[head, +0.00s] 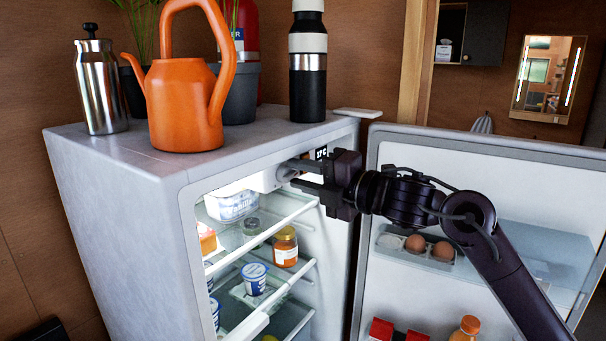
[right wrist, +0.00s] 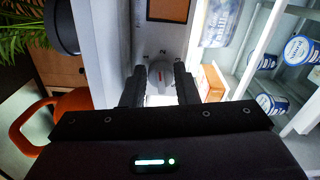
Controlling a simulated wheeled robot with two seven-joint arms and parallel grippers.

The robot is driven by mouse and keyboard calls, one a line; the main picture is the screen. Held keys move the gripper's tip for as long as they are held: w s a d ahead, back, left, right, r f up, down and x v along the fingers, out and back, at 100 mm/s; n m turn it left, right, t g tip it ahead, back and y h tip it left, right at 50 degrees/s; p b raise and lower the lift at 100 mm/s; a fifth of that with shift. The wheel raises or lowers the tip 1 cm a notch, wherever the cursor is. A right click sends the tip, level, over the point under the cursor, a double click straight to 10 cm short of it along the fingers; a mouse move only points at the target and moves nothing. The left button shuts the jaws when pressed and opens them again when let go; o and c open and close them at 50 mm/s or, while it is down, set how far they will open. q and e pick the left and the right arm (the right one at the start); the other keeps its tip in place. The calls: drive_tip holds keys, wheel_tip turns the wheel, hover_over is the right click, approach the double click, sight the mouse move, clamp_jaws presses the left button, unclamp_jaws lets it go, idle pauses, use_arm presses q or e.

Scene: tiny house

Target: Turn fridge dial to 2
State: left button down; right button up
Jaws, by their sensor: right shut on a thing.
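The grey fridge (head: 115,215) stands open, with its door (head: 440,155) swung out to the right. My right gripper (head: 287,172) reaches in from the right under the fridge's top edge, at the white control housing (head: 262,181). In the right wrist view the round grey dial (right wrist: 160,74) sits between the two fingers (right wrist: 159,88), which are shut on it. In the head view the dial is largely hidden by the fingers. My left gripper is not in view.
An orange kettle (head: 183,110), a steel press (head: 100,90) and a black bottle (head: 308,75) stand on the fridge top. A vanilla tub (head: 232,206) and jars (head: 285,248) stand on the shelves close below my gripper. Eggs (head: 415,243) sit in the door.

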drive_tip(key=shift+m, duration=0.9)
drive_tip(key=shift+f, duration=0.1)
drive_tip(key=o, duration=1)
drive_tip(key=shift+d, duration=0.1)
drive_tip(key=shift+b+v, duration=1.75)
drive_tip(key=shift+v, duration=2.1)
